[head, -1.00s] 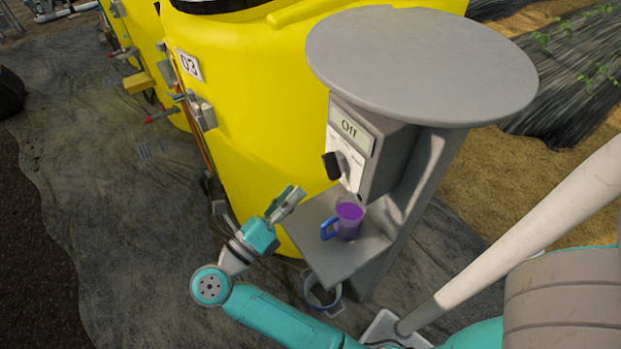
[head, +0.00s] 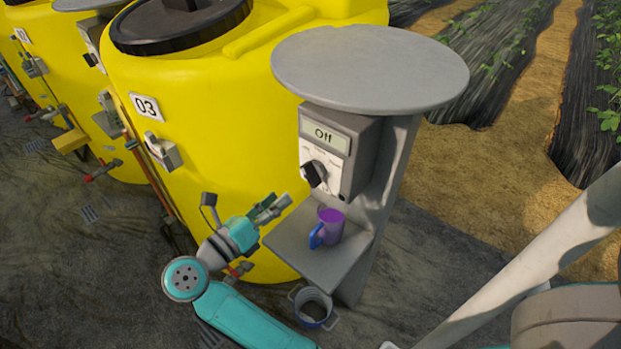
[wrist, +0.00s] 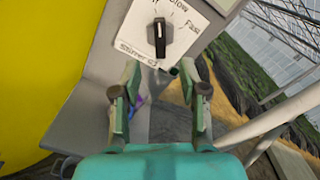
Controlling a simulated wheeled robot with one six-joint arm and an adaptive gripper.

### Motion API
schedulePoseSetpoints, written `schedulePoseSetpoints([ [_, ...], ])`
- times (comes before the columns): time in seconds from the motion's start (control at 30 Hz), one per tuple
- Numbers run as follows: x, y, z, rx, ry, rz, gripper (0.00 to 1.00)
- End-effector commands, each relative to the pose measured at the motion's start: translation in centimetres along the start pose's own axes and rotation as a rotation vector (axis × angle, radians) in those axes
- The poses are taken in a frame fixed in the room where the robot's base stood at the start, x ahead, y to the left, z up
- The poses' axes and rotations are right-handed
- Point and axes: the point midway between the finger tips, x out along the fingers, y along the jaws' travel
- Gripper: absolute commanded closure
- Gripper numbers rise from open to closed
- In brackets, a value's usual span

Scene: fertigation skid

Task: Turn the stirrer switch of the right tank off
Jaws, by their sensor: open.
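The stirrer switch is a black knob (head: 315,173) on a white plate of the grey control box (head: 356,153), beside the yellow tank marked 03 (head: 205,130). The display (head: 324,138) above it reads "Off". In the wrist view the knob (wrist: 159,38) appears upright, near the words "Slow" and "Fast"; a "Stirrer" label below it is partly legible. My gripper (head: 281,205) is open and empty, left of and below the knob, apart from it. In the wrist view its fingers (wrist: 159,80) stand apart below the knob.
A purple mug (head: 330,226) with a blue handle stands on the grey shelf (head: 305,252) under the box. A round grey top (head: 370,65) overhangs it. A bucket (head: 312,307) is on the ground below. Other yellow tanks (head: 75,90) stand at left.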

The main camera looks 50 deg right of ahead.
Motion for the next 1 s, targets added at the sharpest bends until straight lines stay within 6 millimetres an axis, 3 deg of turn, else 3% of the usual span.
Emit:
schedulePoseSetpoints([
  [0.6, 9.2, 0.0, -0.1, -0.001, 0.001, -0.002, 0.57],
  [1.0, 10.4, 0.0, 0.0, -0.001, -0.001, -0.001, 0.57],
])
